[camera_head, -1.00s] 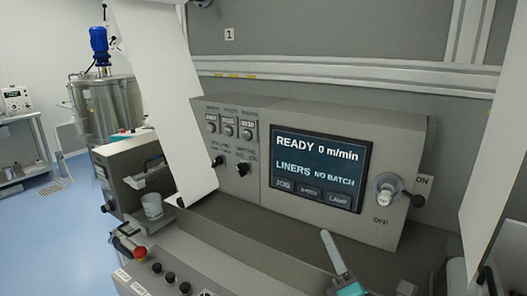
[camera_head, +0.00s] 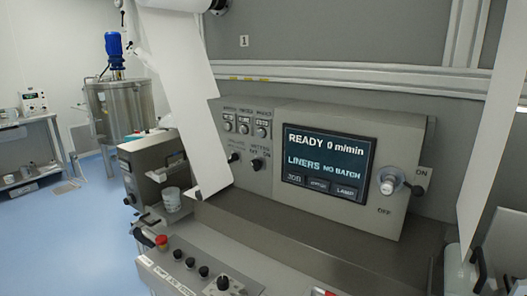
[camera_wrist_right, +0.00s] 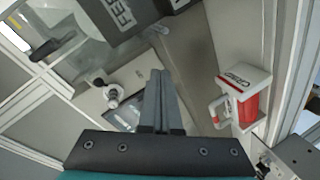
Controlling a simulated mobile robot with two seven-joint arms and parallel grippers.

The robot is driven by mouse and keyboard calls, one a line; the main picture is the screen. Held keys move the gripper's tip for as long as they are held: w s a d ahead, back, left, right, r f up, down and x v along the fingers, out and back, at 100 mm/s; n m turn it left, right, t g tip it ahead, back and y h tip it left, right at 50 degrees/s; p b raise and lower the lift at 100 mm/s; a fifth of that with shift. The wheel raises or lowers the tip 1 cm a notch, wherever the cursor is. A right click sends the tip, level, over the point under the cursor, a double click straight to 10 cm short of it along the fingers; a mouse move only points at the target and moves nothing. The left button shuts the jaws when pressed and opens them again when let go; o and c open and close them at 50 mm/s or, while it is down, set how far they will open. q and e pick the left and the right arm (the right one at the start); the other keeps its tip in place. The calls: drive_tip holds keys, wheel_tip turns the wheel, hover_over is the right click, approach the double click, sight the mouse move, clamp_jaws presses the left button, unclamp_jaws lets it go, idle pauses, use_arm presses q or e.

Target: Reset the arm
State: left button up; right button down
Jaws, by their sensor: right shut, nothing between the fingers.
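My right gripper (camera_wrist_right: 160,78) is at the middle of the right wrist view. Its two grey fingers are closed together with nothing between them. The control panel (camera_head: 403,150) with its lit screen (camera_head: 326,165) lies beyond the fingertips in that view, where its white round knob (camera_wrist_right: 113,95) is to the left of the fingers. The fingers hide part of the screen. Neither gripper shows in the head view now, and my left gripper is in no view.
A long white strip (camera_head: 185,90) hangs left of the panel; another (camera_head: 495,140) hangs at the right. A cup (camera_head: 172,198) and red button (camera_head: 162,241) are at the machine's left. A red-and-white device (camera_wrist_right: 240,98) is right of my fingers. Blue floor (camera_head: 70,235) is clear.

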drive_tip(key=s+a+f+m+g+y, duration=0.2)
drive_tip(key=s+a+f+g+y, duration=0.3)
drive_tip(key=s, duration=0.4)
drive_tip(key=s+a+f+m+g+y, duration=0.2)
drive_tip(key=s+a+f+g, duration=0.35)
drive_tip(key=s, duration=0.35)
wheel_tip(320, 180, down, 26)
drive_tip(key=s+b, duration=0.2)
drive_tip(key=b, duration=0.1)
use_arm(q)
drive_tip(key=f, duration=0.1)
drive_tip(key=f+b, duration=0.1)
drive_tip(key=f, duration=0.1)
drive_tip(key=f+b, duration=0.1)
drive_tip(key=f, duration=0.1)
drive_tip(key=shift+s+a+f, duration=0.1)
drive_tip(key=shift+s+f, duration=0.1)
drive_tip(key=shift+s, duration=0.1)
use_arm(e)
drive_tip(key=s+d+f+g, duration=0.2)
drive_tip(key=s+d+f, duration=0.1)
drive_tip(key=s+f, duration=1.2)
drive_tip(key=shift+f+n, duration=0.3)
drive_tip(key=shift+f, duration=0.3)
